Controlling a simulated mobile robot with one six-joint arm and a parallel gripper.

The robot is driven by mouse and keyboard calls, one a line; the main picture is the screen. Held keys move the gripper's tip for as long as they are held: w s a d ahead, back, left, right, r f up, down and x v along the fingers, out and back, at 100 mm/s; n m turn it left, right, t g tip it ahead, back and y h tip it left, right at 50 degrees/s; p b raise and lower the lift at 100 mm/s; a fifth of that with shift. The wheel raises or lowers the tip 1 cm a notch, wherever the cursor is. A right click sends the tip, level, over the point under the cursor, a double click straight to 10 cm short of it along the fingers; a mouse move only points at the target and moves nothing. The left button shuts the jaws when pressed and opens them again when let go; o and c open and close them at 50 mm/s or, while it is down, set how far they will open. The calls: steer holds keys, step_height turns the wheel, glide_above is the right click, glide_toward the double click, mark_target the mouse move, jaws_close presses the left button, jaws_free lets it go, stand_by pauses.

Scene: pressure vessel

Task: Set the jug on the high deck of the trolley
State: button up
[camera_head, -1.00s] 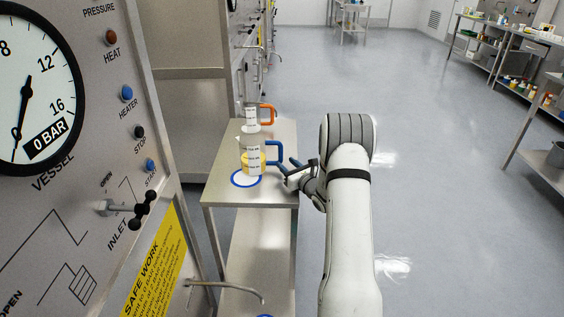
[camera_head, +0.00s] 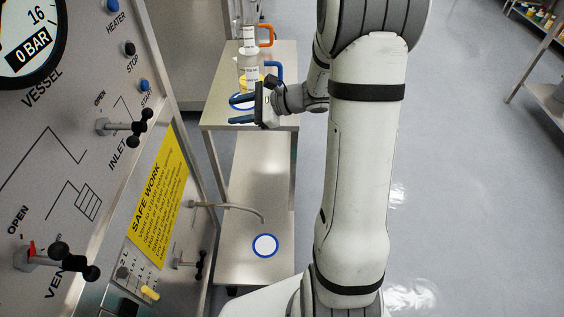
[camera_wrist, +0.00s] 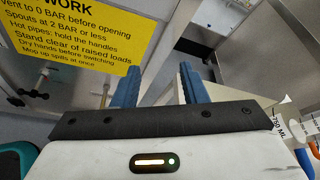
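Two clear measuring jugs stand on the high deck (camera_head: 283,121) of the trolley in the head view. The blue-handled jug (camera_head: 248,66) is nearer, with yellow contents low inside; my gripper hides its base. The orange-handled jug (camera_head: 250,38) is behind it.
The low deck (camera_head: 255,185) has an empty blue ring (camera_head: 265,245). A bent spout pipe (camera_head: 235,208) reaches over it. The vessel panel (camera_head: 75,150), with protruding valve handles (camera_head: 135,124), stands close on the left. The floor (camera_head: 470,190) to the right is clear.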

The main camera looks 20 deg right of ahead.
steer(key=s+a+r+n+g+h, duration=0.1)
steer(key=s+a+n+g+h, duration=0.15)
steer(key=s+n, duration=0.4)
steer(key=s+a+r+n+g+h, duration=0.15)
steer(key=s+n+g, duration=0.25)
steer(key=s, duration=0.5)
steer(key=s+d+r+n+t+h, duration=0.1)
steer(key=s+d+n+h, duration=0.5)
steer(key=s+n+h, duration=0.2)
steer(key=shift+s+r+t, duration=0.15)
steer(key=shift+s+t, duration=0.2)
steer(key=shift+s, duration=0.2)
steer(key=p+v, duration=0.3)
steer(key=shift+w+r, duration=0.2)
steer(key=shift+r, duration=0.2)
